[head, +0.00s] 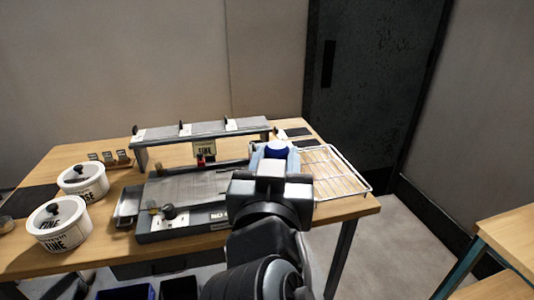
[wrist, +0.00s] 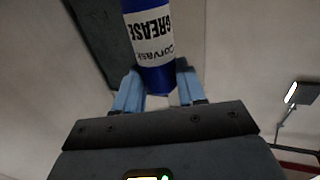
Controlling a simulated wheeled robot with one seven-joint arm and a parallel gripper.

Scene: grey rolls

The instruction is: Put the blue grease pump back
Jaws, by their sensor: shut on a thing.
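The blue grease pump (wrist: 152,45) is a blue cylinder with a white label reading GREASE. My gripper (wrist: 157,82) is shut on it, one pale blue finger on each side of its lower end. In the head view, the blue top of the pump (head: 277,148) shows between the fingers of my gripper (head: 274,158), in front of the right end of the grey raised rack (head: 205,130). The wrist and fingers hide the pump's lower part in the head view. The rack carries small white labels and dark upright pegs, and a FINE tag hangs below it.
A grey flat-bedded machine (head: 185,200) lies on the wooden table (head: 90,255) below the rack. A wire rack (head: 335,172) sits on the right. Two white lidded pots, the rear one (head: 82,183) and the front one (head: 58,225), stand at left. Another wooden table (head: 512,240) is at far right.

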